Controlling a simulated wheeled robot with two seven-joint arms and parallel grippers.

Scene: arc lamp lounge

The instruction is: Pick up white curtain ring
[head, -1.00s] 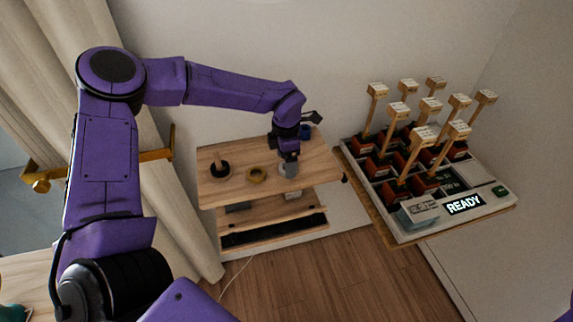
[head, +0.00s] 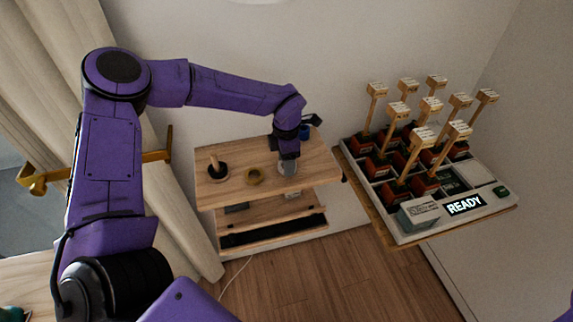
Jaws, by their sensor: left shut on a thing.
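My left gripper (head: 288,163) reaches down over the right part of a small wooden table. It is shut on a pale grey-white ring-like thing (head: 288,170), which I take to be the white curtain ring. The ring shows small at the fingertips and is partly hidden by them; I cannot tell whether it touches the tabletop (head: 235,160). My right gripper is not in view.
A console (head: 408,236) with several wooden-handled pieces stands right. A curtain (head: 185,215) hangs left.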

